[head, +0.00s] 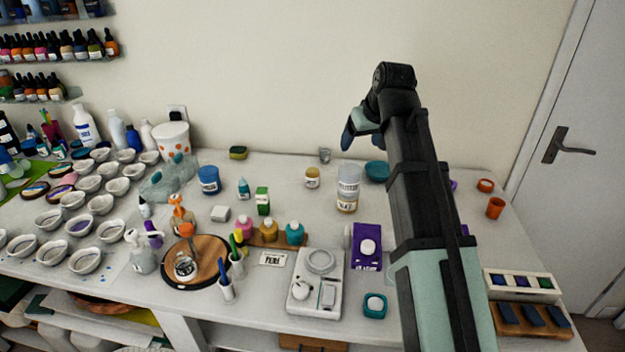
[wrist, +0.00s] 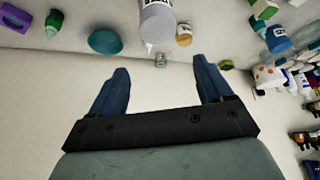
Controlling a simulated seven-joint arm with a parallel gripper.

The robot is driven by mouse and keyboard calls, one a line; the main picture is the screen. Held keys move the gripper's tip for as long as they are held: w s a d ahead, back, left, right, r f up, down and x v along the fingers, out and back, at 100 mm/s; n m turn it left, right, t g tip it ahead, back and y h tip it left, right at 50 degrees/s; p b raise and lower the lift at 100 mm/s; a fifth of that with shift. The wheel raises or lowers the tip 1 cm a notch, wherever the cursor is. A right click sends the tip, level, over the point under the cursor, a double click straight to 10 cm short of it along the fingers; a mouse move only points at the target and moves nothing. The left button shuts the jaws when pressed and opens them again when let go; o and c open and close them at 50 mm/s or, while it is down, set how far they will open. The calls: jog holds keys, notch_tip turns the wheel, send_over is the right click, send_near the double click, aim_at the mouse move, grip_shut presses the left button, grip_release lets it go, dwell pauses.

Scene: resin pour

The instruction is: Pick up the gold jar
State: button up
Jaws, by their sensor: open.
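The gold jar (head: 312,178) is a small jar with a white label, standing toward the back of the white table, left of the tall labelled bottle. In the wrist view the gold jar (wrist: 183,36) shows beyond the fingertips, beside the big bottle. My gripper (head: 352,138) is raised over the back of the table, right of the jar and apart from it. In the wrist view my gripper (wrist: 160,68) has its two blue fingers spread wide, with nothing between them. Part of the far finger is hidden in the head view.
The tall bottle (head: 348,188) stands close right of the jar, with a teal bowl (head: 377,171) beyond it. A small clear glass (head: 324,155) stands behind the jar. A blue tub (head: 209,180) is farther left. The table around the jar's left side is mostly clear.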

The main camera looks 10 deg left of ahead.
jog(key=w+a+m, duration=0.2)
jog(key=m, duration=0.1)
jog(key=m+g+h, duration=0.1)
jog(key=m+g, duration=0.4)
jog(key=m, duration=1.7)
send_over(312, 175)
jog(key=w+d, duration=0.1)
notch_tip(312, 175, down, 9)
jog(key=f, duration=0.5)
jog(key=a+f, duration=0.1)
jog(key=f, duration=0.1)
jog(key=shift+w+f, duration=0.2)
jog(key=shift+f, duration=0.2)
jog(key=shift+w+a+f, duration=0.1)
jog(key=shift+w+f, duration=0.1)
jog(key=shift+f, duration=1.15)
jog(key=shift+w+a+f, duration=0.1)
jog(key=shift+w+f, duration=0.05)
jog(key=shift+f, duration=1.2)
jog(key=c, duration=1.1)
